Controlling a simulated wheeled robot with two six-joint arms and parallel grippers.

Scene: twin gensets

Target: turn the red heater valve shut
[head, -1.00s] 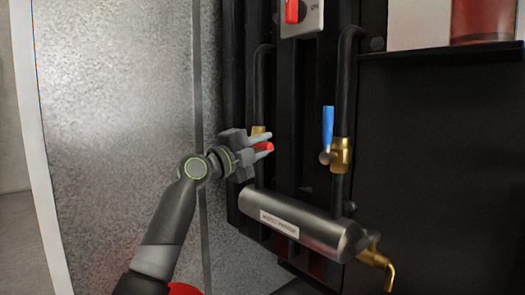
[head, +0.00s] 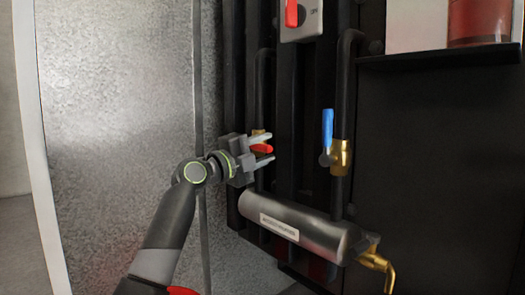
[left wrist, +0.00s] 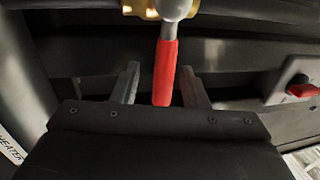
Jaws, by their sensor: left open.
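The red lever of the heater valve (head: 262,149) sits on a brass body on the left black pipe, above the heater cylinder. My left gripper (head: 268,148) is at this lever with its two fingers spread, one above and one below it in the head view. In the left wrist view the red lever (left wrist: 165,72) hangs from the valve stem between the two open fingers (left wrist: 160,86), with a gap visible on both sides. The fingers do not appear closed on it. The brass body is partly hidden behind the gripper. My right gripper is not in view.
A blue-handled brass valve (head: 328,130) is on the pipe to the right. The steel heater cylinder (head: 305,228) with a brass drain tap (head: 378,262) lies below. A grey switch box (head: 302,20) with a red knob is above. A metal panel (head: 120,120) stands left.

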